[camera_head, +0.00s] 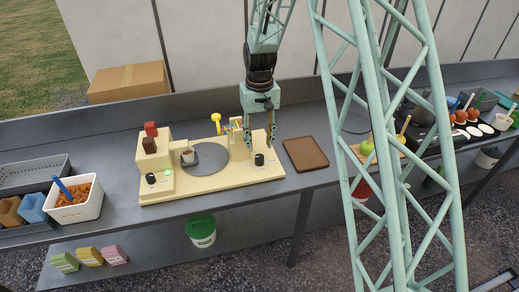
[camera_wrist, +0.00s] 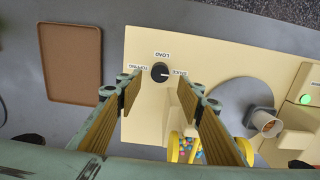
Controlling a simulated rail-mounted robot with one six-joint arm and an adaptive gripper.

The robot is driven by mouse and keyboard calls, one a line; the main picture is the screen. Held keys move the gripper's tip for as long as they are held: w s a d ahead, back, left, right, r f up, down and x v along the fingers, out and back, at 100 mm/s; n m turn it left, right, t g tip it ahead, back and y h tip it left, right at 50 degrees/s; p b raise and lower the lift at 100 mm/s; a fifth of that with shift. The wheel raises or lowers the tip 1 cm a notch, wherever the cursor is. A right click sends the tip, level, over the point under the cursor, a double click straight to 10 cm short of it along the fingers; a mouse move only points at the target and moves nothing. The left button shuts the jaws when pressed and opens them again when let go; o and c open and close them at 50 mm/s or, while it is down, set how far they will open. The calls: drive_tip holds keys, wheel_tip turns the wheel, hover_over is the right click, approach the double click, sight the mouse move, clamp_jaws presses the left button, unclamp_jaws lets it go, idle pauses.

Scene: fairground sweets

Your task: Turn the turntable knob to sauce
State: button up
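The turntable knob (camera_wrist: 160,72) is black and round on the cream station panel. Labels LOAD, TOPPING and SAUCE surround it; a small light mark on it seems to point right, toward SAUCE, in the wrist view. It also shows in the head view (camera_head: 259,160). My gripper (camera_head: 259,142) is open and empty, pointing down just above the knob. In the wrist view its fingers (camera_wrist: 158,88) lie left and right of the knob; contact is not visible. The grey turntable disc (camera_head: 207,163) carries a small cup (camera_head: 188,156) on its left side.
A second black knob (camera_head: 151,179) and a lit green button (camera_head: 167,172) are at the station's left. A yellow-handled dispenser (camera_head: 217,121) stands behind the disc. A brown tray (camera_head: 306,153) lies right of the station. A white tub (camera_head: 78,207) stands to the left.

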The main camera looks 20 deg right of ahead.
sight(260, 157)
drive_tip(key=shift+r, duration=2.1)
drive_tip(key=s+r+t+b, duration=0.1)
drive_tip(key=s+r+t, duration=0.1)
drive_tip(key=s+r, duration=1.95)
drive_tip(key=s+r+t+b, duration=0.1)
drive_tip(key=s+r, duration=0.1)
drive_tip(key=s, duration=1.1)
drive_tip(key=s+r+t, duration=0.1)
drive_tip(key=s+r, duration=0.1)
drive_tip(key=s, duration=1.2)
drive_tip(key=shift+r+b, duration=0.25)
drive_tip(key=shift+b, duration=0.15)
